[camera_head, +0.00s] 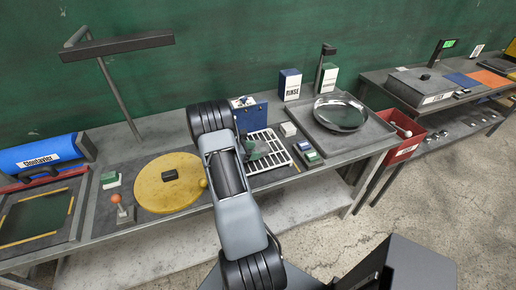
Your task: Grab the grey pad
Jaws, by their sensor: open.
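A small light grey pad (288,129) lies on the bench just beyond the white wire rack (270,160), left of the metal tray. It is the closest match to a grey pad. A darker, nearly black block (170,175) lies on the yellow round disc (152,192). My arm rises across the middle of the view and hides part of the bench. A dark shape beside it over the rack looks like my gripper (250,149), partly hidden by the arm. It is open, left of and nearer than the light grey pad, and apart from it.
Green-and-white pads (308,153) lie right of the rack. A shiny dish (341,112) sits in a grey tray (368,137). RINSE boxes (290,85) stand behind. A red bin (402,148) hangs at the right end. An orange-knobbed lever (117,200) stands left.

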